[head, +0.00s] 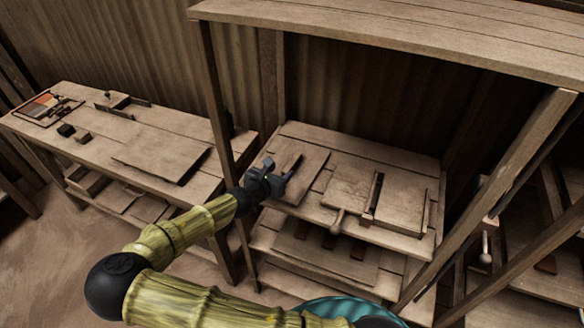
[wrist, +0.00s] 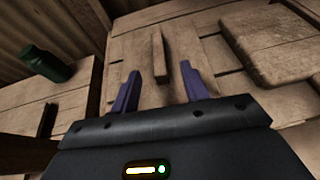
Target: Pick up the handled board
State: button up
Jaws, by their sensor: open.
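The handled board (head: 312,164) is a flat wooden board lying on the bench at the left of the middle bay. Its raised bar handle (wrist: 159,55) stands up from it in the wrist view. My gripper (head: 284,176) is over the board's left part in the head view and partly hides it. In the wrist view my gripper (wrist: 160,88) is open, with its two purple fingers apart. The handle shows ahead of the fingertips, roughly in line with the gap. Nothing is between the fingers.
A thicker wooden slab (wrist: 270,45) lies right of the board. A knobbed lever (head: 338,220) and upright bar (head: 373,192) are nearby. A shelf (head: 400,35) hangs overhead.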

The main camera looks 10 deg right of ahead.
aim_at(291, 163)
jog(key=x, duration=0.5)
jog(key=shift+p, duration=0.4)
jog(key=shift+w+d+f+p, duration=0.15)
jog(key=shift+w+d+p, duration=0.2)
jog(key=shift+w, duration=0.15)
jog(key=p+x, duration=0.1)
jog(key=x, duration=0.3)
jog(key=shift+a+f, duration=0.15)
grip_shut()
